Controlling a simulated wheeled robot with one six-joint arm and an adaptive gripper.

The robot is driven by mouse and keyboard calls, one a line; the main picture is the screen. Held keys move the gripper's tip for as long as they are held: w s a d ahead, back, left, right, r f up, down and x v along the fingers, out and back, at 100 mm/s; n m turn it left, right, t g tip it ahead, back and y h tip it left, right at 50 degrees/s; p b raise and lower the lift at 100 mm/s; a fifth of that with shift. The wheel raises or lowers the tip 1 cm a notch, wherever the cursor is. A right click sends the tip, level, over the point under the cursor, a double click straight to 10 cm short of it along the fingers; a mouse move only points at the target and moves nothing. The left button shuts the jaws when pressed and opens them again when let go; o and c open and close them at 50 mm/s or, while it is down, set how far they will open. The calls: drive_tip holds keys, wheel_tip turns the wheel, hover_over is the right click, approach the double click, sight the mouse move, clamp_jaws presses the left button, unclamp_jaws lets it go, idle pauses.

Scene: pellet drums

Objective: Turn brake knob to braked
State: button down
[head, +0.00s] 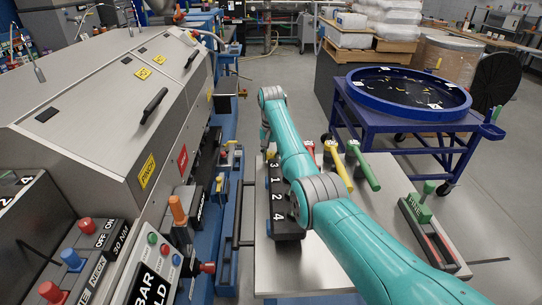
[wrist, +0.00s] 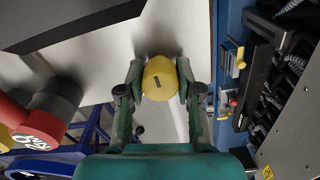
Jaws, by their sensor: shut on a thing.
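A round yellow knob (wrist: 160,72) with a short dark mark on its face shows in the wrist view. The mark lies nearly level in the picture, and I see no readable brake label beside it. My gripper (wrist: 160,88) is shut on the yellow knob, with one green finger pressed to each side. In the head view my teal arm reaches away from the camera. My gripper and the held knob are hidden there behind the arm.
A dark block numbered 3, 1, 2, 4 (head: 286,222) sits beside my arm. A grey machine (head: 100,95) fills the left. A blue-rimmed round tray (head: 410,121) stands at right.

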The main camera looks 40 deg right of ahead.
sight(271, 153)
drive_tip(key=c, duration=0.8)
unclamp_jaws()
drive_tip(key=shift+o, duration=0.2)
wheel_tip(271, 153, up, 12)
